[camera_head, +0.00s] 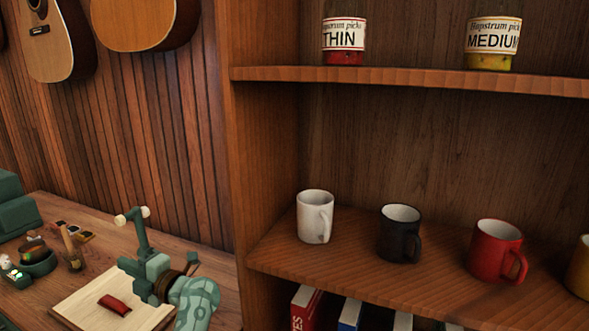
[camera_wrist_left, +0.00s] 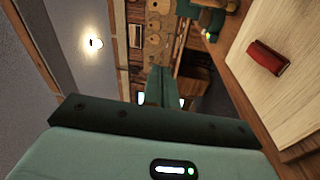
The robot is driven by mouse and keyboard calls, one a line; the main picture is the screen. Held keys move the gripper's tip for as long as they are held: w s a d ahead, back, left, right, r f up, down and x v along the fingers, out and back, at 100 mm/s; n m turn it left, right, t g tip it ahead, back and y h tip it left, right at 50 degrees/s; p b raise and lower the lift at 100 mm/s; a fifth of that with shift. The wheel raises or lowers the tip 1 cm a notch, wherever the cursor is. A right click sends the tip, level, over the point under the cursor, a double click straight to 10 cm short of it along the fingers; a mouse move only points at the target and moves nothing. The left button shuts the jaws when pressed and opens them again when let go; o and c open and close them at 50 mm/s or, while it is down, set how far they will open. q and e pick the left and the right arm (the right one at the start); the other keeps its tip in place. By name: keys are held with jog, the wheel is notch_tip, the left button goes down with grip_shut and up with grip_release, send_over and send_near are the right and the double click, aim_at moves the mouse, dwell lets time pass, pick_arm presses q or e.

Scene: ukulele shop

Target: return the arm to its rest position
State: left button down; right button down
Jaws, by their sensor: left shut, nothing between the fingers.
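My left gripper (camera_head: 125,263) is at the lower left of the head view, above the pale board on the workbench. Its fingers point to the left and are shut together with nothing between them. In the left wrist view its closed fingers (camera_wrist_left: 160,87) stand out from the teal gripper body. My patterned arm comes up behind it from the bottom edge. My right gripper is not in view.
A small red item (camera_head: 115,305) lies on the pale board (camera_head: 77,300). A teal upright with white tips (camera_head: 139,232) rises behind my gripper. A wooden shelf (camera_head: 400,284) holding a white mug (camera_head: 313,221), black mug (camera_head: 394,243) and red mug (camera_head: 487,253) stands right.

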pick_arm(q)
jog(key=s+d+f+m+t+h, duration=0.55)
jog(key=m+h, duration=0.35)
jog(key=m, duration=0.7)
jog(key=s+d+f+m+t+h, duration=0.45)
jog(key=d+m+h, duration=0.35)
jog(key=m, duration=0.8)
jog(key=s+a+f+m+g+y, duration=0.1)
jog(key=s+a+f+m+g, duration=0.15)
jog(key=s, duration=0.55)
jog(key=s+a+f+m+g+y, duration=0.15)
jog(key=s+g, duration=0.25)
jog(key=s, duration=0.4)
jog(key=s+a+f+m+g+y, duration=0.1)
jog(key=s+a+m+g, duration=0.15)
jog(key=s, duration=0.55)
jog(key=s+d+f+g+h, duration=0.2)
jog(key=f, duration=1.1)
jog(key=s+d+f+g+h, duration=0.1)
jog(key=s+d+f+g, duration=0.15)
jog(key=f, duration=0.95)
jog(key=s+f+n+g+h, duration=0.1)
jog(key=s+f+n, duration=0.3)
jog(key=s+f, duration=1.2)
jog(key=s+g, duration=0.1)
jog(key=s, duration=0.3)
jog(key=shift+d+h, duration=0.15)
jog(key=shift+h, duration=0.2)
